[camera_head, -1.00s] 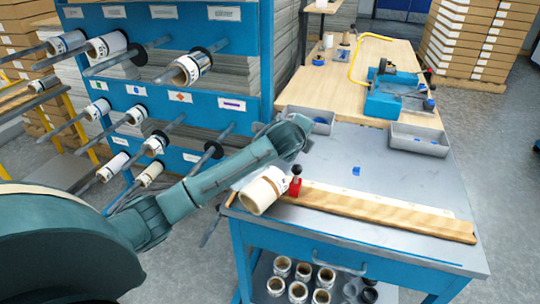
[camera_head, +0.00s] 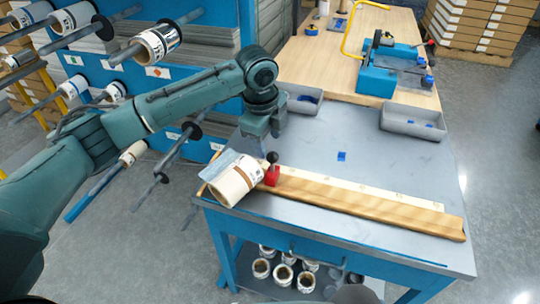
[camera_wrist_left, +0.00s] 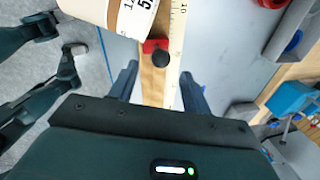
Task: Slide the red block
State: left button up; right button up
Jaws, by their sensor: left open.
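The red block (camera_head: 271,177) with a black ball knob sits at the left end of a wooden rail (camera_head: 365,206) on the grey bench. A white roll (camera_head: 234,182) with a printed label lies against the block's left side. In the left wrist view the red block (camera_wrist_left: 152,46) and knob appear ahead, roughly between my finger lines, with the roll (camera_wrist_left: 122,14) just beyond. My left gripper (camera_head: 264,134) is open and empty, pointing down above the bench, behind the block and apart from it. My right gripper is out of view.
A pale measuring scale (camera_head: 400,195) runs along the rail. A grey tray (camera_head: 412,123) and a small blue piece (camera_head: 341,156) lie on the bench. A blue rack (camera_head: 205,60) with rolls on pegs stands left.

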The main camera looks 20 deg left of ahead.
aim_at(271, 153)
pick_arm(q)
jog(key=f, duration=0.2)
jog(key=w+f, duration=0.1)
jog(key=f, duration=0.4)
jog(key=shift+w+d+f, duration=0.1)
jog(key=shift+w+d, duration=0.1)
jog(key=shift+w, duration=0.05)
jog(key=shift+c, duration=0.3)
grip_shut()
